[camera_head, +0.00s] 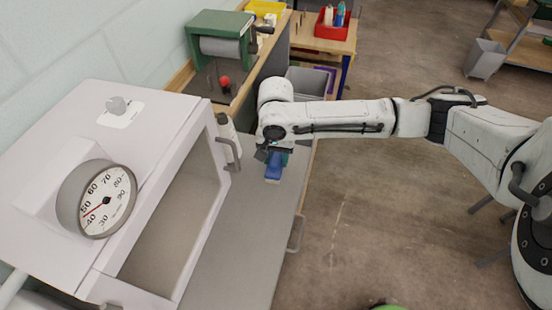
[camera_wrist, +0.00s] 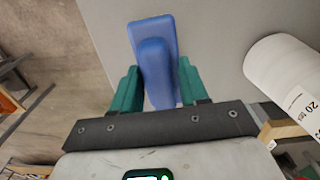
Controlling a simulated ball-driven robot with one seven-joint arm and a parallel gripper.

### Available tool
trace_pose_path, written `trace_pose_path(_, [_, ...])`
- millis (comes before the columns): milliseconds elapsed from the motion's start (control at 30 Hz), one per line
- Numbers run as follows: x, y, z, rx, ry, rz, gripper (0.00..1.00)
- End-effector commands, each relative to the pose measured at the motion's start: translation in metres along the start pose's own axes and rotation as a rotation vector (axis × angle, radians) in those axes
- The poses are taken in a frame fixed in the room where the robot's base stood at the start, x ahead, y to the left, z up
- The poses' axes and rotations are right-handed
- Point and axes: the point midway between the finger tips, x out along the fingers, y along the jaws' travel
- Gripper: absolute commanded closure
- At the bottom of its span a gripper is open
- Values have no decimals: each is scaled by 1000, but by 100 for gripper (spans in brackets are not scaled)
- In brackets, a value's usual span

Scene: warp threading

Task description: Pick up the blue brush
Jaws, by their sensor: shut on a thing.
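The blue brush (camera_head: 273,167) is at the grey worktop, below the end of my arm in the head view. In the wrist view the blue brush (camera_wrist: 155,58) shows as a wide block with a narrower handle between the two green fingers. My gripper (camera_wrist: 156,88) is shut on the brush handle, one finger on each side. In the head view my gripper (camera_head: 274,153) is mostly hidden by the wrist. Whether the brush touches the worktop or hangs just above it, I cannot tell.
A white cabinet with a dial (camera_head: 97,199) and a door handle stands left on the grey worktop (camera_head: 238,240). A white cylinder (camera_wrist: 285,75) stands close by in the wrist view. A green machine (camera_head: 219,38) and a red tray (camera_head: 330,26) are farther back. Floor is open right.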

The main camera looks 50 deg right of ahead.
Motion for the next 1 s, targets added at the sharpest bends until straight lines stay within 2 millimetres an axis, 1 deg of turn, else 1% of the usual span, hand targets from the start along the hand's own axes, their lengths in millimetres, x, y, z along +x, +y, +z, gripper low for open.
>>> trace_pose_path(133, [-13, 0, 0, 0, 1, -2, 89])
trace_pose_path(267, [-33, 2, 1, 0, 1, -3, 89])
trace_pose_path(367, [-52, 17, 10, 1, 1, -5, 89])
trace_pose_path(533, [-92, 46, 27, 1, 2, -4, 89])
trace_pose_path(600, [-97, 62, 37, 2, -1, -3, 89])
trace_pose_path(800, [-115, 96, 58, 2, 0, -2, 89])
trace_pose_path(900, [-121, 108, 65, 2, 1, -1, 89])
trace_pose_path(1000, [-125, 115, 69, 2, 0, -2, 89])
